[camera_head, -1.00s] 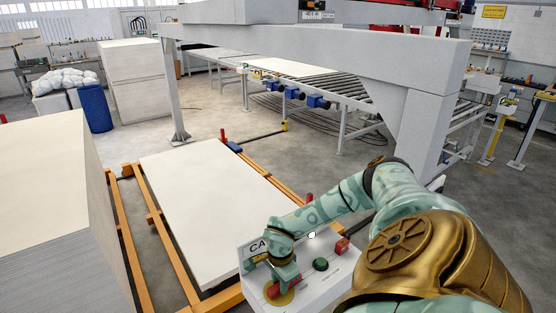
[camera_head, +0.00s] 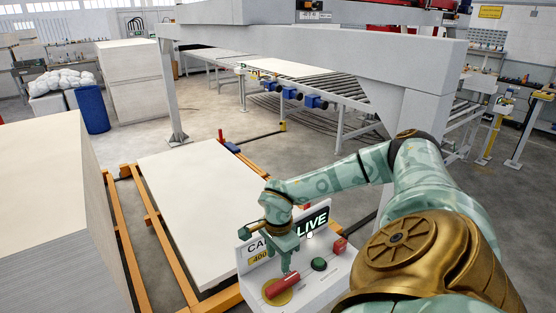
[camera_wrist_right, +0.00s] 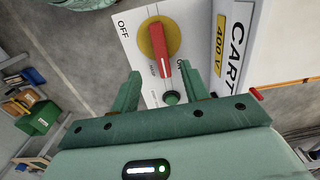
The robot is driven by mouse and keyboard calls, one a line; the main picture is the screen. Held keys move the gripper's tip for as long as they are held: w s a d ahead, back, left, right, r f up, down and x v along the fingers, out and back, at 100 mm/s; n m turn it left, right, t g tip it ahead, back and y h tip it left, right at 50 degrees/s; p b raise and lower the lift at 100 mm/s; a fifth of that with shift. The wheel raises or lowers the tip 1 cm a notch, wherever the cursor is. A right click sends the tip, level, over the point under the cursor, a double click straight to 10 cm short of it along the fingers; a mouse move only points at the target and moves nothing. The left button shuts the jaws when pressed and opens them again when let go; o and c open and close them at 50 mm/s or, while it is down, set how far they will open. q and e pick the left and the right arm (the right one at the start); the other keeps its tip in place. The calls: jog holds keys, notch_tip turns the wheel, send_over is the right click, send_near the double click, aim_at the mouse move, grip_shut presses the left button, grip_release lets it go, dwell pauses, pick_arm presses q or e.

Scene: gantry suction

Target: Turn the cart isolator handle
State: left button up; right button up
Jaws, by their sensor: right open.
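The isolator's red handle (camera_head: 283,286) sits on a round yellow plate (camera_head: 270,297) on the white cart panel (camera_head: 318,284). In the right wrist view the handle (camera_wrist_right: 160,55) lies between OFF and ON lettering, with its near end close to the ON side. My right gripper (camera_head: 288,262) is above the panel, just behind the handle. In the wrist view my right gripper (camera_wrist_right: 172,85) has its fingers wide apart and nothing gripped, with the handle's near end between them in the picture. A sign lit LIVE (camera_head: 313,221) stands at the panel's back. My left gripper is not in view.
A green button (camera_head: 319,264) and a red block (camera_head: 341,246) are on the panel right of the handle. The panel's CART label (camera_head: 257,248) stands behind it. An orange cart frame (camera_head: 160,228) carries a pale board (camera_head: 205,200). A board stack (camera_head: 50,200) is at left.

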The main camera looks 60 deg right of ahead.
notch_tip(320, 180, up, 6)
jog(key=shift+f, duration=0.15)
dwell(0.4)
jog(key=shift+w+a, duration=0.1)
